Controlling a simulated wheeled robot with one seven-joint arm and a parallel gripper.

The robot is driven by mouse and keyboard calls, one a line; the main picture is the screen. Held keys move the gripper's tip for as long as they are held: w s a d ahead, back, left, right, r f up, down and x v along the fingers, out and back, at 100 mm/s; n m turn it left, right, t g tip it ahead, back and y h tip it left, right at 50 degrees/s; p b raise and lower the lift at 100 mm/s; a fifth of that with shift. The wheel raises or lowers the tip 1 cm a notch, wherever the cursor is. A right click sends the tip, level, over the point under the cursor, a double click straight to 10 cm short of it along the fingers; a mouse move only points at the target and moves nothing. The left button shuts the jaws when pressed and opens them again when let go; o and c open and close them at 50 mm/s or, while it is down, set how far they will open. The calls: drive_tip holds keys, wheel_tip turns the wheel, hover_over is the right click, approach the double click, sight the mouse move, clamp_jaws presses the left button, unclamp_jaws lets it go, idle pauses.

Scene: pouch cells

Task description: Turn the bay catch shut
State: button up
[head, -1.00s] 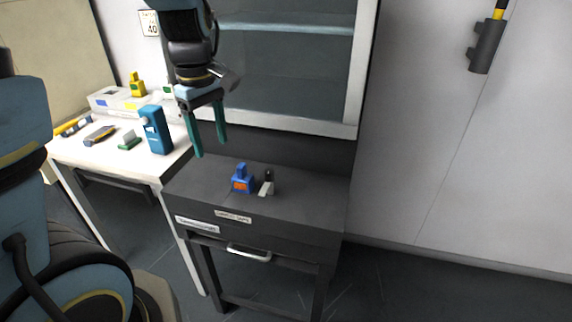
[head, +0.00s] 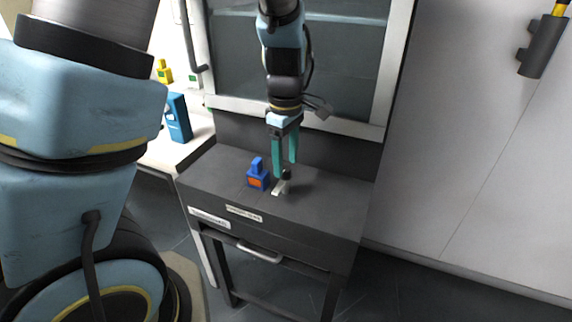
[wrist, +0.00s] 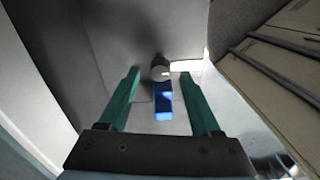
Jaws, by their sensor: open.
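The bay catch appears to be the small pale piece (head: 279,188) with a dark upright knob (head: 287,174) on the dark bench top in the head view. My gripper (head: 285,169) points down with its two green fingers apart, directly over the knob or beside it. In the wrist view my gripper (wrist: 160,73) is open, and the round knob end (wrist: 159,72) shows between the fingertips with a pale bit at its right. I cannot tell whether a finger touches it. A blue block with an orange face (head: 258,178) stands just left of the catch.
The dark bench (head: 325,205) has free top to the right of the catch. A glass-fronted cabinet (head: 335,75) rises behind it. A white table (head: 160,152) at left carries a blue device (head: 179,117) and a yellow item (head: 164,72). A drawer handle (head: 260,253) is at the front.

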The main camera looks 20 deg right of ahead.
drive_tip(key=shift+f, duration=0.9)
drive_tip(key=shift+c, duration=0.2)
clamp_jaws()
